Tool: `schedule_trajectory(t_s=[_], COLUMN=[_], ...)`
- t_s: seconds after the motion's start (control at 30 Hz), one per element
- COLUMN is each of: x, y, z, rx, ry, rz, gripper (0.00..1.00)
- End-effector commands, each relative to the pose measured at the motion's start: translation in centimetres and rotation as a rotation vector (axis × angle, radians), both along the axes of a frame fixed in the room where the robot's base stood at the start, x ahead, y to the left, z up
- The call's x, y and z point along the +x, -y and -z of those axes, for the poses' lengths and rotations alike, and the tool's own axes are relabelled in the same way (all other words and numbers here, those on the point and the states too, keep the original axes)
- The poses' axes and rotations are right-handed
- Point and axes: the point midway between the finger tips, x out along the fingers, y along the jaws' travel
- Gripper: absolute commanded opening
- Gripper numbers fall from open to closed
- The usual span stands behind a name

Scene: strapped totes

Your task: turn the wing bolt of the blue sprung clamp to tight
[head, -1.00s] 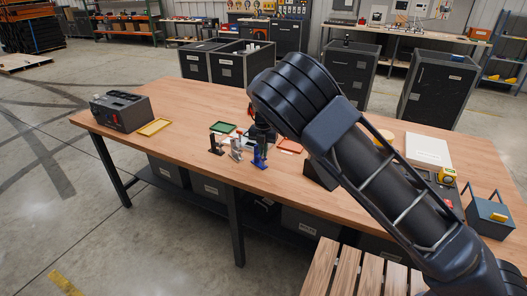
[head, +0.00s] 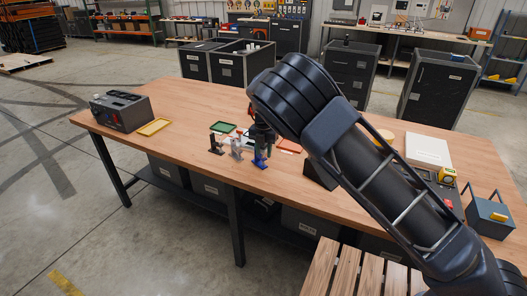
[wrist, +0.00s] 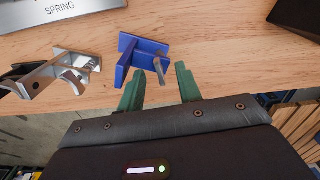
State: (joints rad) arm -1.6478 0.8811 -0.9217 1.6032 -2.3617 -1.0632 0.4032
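The blue sprung clamp (wrist: 143,52) stands on the wooden bench top, near its front edge; it also shows in the head view (head: 260,163). Its grey wing bolt (wrist: 160,69) sticks out toward my gripper. My gripper (wrist: 161,74) is open, with one green finger on each side of the wing bolt's end. I see a gap on both sides, so the fingers do not appear to touch it. In the head view the gripper hangs over the clamp and hides its upper part.
A silver clamp (wrist: 72,72) stands close to the left of the blue one, with a black clamp (head: 215,146) beyond it. A metal plate reading SPRING (wrist: 62,12) lies behind them. A dark block (wrist: 297,15) stands to the right. Bare wood lies between.

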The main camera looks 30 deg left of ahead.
Motion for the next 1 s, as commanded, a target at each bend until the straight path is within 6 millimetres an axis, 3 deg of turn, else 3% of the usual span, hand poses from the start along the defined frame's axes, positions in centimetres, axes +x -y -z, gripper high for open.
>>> schedule_trajectory(t_s=[0.27,0.7,1.0], x=[0.0,0.0,0.0], y=[0.0,0.0,0.0], z=[-1.1,-8.5,-10.7], rx=[0.002,0.002,0.001], ry=[0.000,0.001,0.000], rz=[0.000,0.000,0.000], gripper=[0.35,0.35,0.35])
